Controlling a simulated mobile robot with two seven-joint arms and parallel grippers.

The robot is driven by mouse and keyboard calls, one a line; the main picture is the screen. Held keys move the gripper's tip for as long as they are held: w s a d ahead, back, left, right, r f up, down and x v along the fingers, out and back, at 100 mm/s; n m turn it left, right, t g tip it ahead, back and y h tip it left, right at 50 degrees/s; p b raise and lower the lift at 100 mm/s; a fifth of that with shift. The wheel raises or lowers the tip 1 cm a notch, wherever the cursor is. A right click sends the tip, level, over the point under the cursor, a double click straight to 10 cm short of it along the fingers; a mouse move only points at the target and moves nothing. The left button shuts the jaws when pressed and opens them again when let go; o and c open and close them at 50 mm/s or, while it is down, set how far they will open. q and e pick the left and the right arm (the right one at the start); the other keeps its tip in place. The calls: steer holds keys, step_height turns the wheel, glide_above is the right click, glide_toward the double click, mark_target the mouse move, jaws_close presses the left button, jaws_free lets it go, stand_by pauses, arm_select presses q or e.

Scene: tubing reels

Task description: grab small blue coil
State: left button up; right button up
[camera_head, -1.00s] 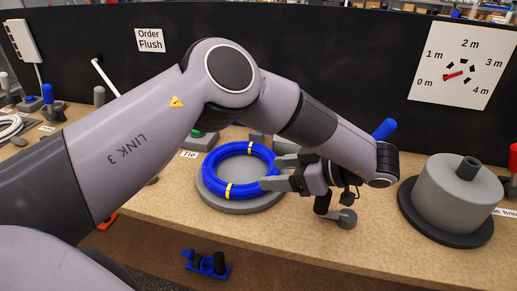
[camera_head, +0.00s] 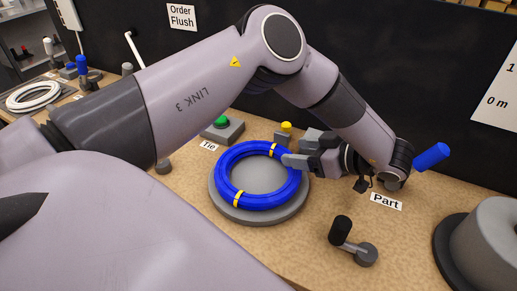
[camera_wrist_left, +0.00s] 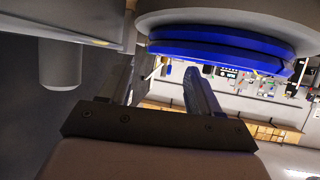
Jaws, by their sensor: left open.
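The blue coil (camera_head: 228,160), tied with yellow bands, lies flat on a round grey disc (camera_head: 250,216) on the bench. My left gripper (camera_head: 296,150) is open at the coil's right side, and its nearer fingertip overlaps the coil's edge in the head view. In the left wrist view the coil (camera_wrist_left: 220,55) shows as a blue band beyond the open fingers (camera_wrist_left: 160,75), under the pale disc. I cannot tell whether a finger touches the coil or whether the coil lies between the fingers. My right gripper is not in view.
A black-handled crank (camera_head: 341,230) stands right of the coil, and a large grey reel (camera_head: 488,245) stands at far right. A green-button box (camera_head: 220,130) and a yellow button (camera_head: 286,127) are behind the coil. A white coil (camera_head: 33,95) lies at far left.

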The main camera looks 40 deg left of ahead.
mark_target(282, 151)
arm_select(q)
steer(key=p+x, duration=0.1)
steer(key=x, duration=0.4)
steer(key=shift+s+a+f, duration=0.1)
steer(key=shift+a+f, duration=0.1)
steer(key=shift+f, duration=0.15)
steer(key=shift+c, duration=0.3)
jaws_close()
steer(key=shift+r, duration=0.1)
